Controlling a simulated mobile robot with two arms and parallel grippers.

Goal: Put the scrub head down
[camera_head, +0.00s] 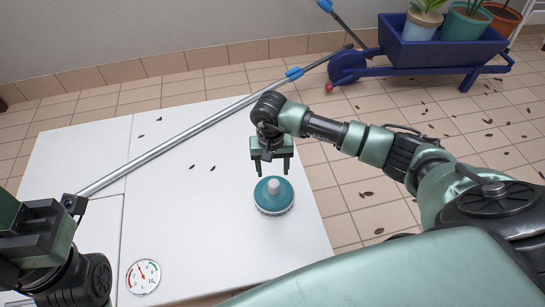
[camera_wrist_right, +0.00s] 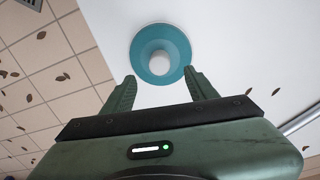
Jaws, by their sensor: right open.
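The scrub head (camera_head: 267,204) is a round teal disc with a white knob on top. It sits knob up on the white table (camera_head: 230,260), near its right side. It also shows in the right wrist view (camera_wrist_right: 148,52), just beyond my fingertips.
A round dial gauge (camera_head: 143,277) lies at the table's front. A few dark leaves are on the table, more on the tiled floor. A blue wheelbarrow (camera_head: 430,52) with potted plants stands at the back right. The pole crosses diagonally; the table's middle is mostly clear.

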